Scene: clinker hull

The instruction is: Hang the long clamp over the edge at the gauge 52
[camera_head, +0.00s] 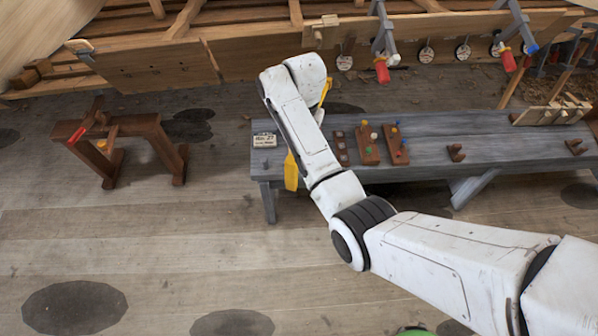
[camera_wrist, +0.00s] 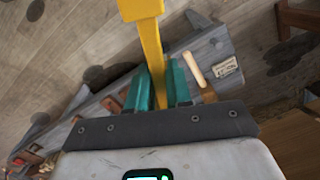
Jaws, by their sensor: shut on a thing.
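My gripper (camera_wrist: 157,85) is shut on a long yellow bar (camera_wrist: 152,38), apparently the long clamp, between its teal fingers. The bar's broad end points away from me in the wrist view. In the head view my arm hides the gripper and most of the bar; its yellow lower part (camera_head: 291,171) shows beside my arm over the bench's left end. The hull plank (camera_head: 270,62) runs along the back. I cannot read which gauge is 52.
A grey bench (camera_head: 470,147) stands under my arm, with pegged wooden blocks (camera_head: 368,144) and a label card (camera_head: 264,140) on it. Grey clamps with red handles (camera_head: 382,70) hang on the hull at right. A wooden sawhorse (camera_head: 130,127) stands left. The floor in front is clear.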

